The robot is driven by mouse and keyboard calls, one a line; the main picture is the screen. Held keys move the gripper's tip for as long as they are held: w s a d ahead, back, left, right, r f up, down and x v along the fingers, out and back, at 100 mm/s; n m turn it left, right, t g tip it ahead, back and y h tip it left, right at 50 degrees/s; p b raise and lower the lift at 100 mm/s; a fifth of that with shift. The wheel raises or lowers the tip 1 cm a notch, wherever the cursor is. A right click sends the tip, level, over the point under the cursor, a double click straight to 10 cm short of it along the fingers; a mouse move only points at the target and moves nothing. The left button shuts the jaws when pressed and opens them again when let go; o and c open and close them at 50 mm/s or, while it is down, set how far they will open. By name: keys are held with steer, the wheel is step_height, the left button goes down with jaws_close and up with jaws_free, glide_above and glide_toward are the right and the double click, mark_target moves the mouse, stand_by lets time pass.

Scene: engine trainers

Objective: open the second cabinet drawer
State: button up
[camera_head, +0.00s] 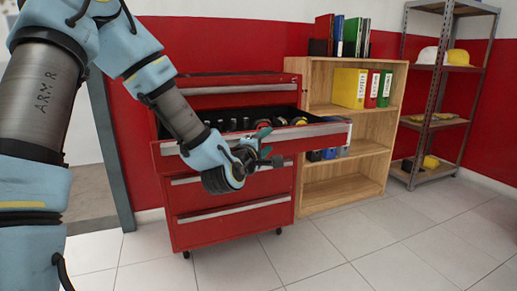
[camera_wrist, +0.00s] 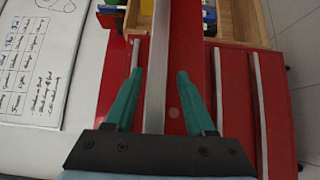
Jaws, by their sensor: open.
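The red cabinet (camera_head: 232,222) stands against the wall with several drawers, each with a long silver handle. The second drawer (camera_head: 322,131) from the top is pulled out, and tools and round items show inside it. The top drawer (camera_head: 240,89) and the lower ones look shut. My gripper (camera_head: 269,148) is in front of the open drawer's face. In the wrist view my gripper (camera_wrist: 160,74) has its green fingers apart, one on each side of the drawer's silver handle (camera_wrist: 156,105). I cannot tell whether they touch it. My arm hides part of the drawer's left side.
A wooden shelf (camera_head: 345,193) with binders stands right beside the cabinet. A metal rack (camera_head: 435,124) with helmets is at the far right. A whiteboard (camera_wrist: 38,60) shows at left in the wrist view. The tiled floor (camera_head: 400,245) in front is clear.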

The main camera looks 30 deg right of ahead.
steer(key=b+v, duration=0.8)
steer(key=b, duration=0.1)
steer(key=shift+s+a, duration=0.25)
steer(key=shift+a, duration=0.1)
steer(key=shift+f, duration=0.1)
stand_by(0.3)
